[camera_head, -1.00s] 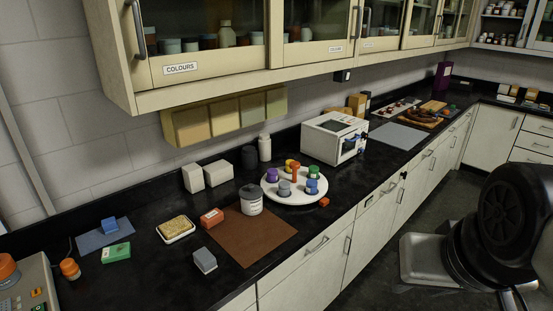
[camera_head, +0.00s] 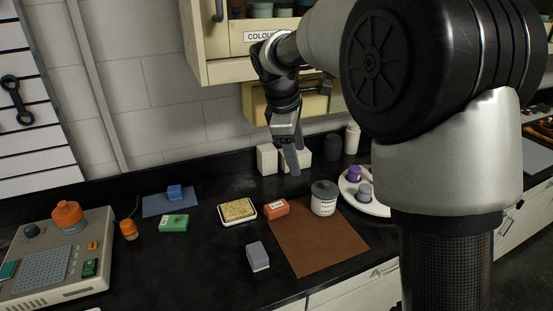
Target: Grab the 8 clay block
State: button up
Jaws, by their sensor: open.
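The labels are too small to read, so I cannot tell which is the 8 clay block. My gripper (camera_head: 290,160) points down, open and empty. In the picture it appears above the orange-red block and in front of two white boxes. It touches none of the blocks.
A white plate of small pots (camera_head: 352,202) is to the right, partly hidden by my arm. A sponge dish (camera_head: 238,211) and a control box (camera_head: 60,260) lie left. Cabinets hang above.

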jog(key=w+a+f+n, duration=0.3)
jog(key=w+a+f, duration=0.15)
jog(key=f, duration=0.25)
jog(key=n+g+h+b, duration=0.1)
jog(key=n, duration=0.4)
send_near(278, 204)
jog(key=shift+h, duration=0.3)
jog(key=f, duration=0.4)
jog(key=shift+d+f, duration=0.2)
jog(key=shift+d, duration=0.05)
jog(key=shift+w+d+x, duration=0.15)
jog(key=shift+x, duration=1.35)
jog(key=shift+w+d+x, duration=0.15)
jog(key=shift+x, duration=1.35)
jog(key=shift+r, duration=0.25)
jog(key=c, duration=1.3)
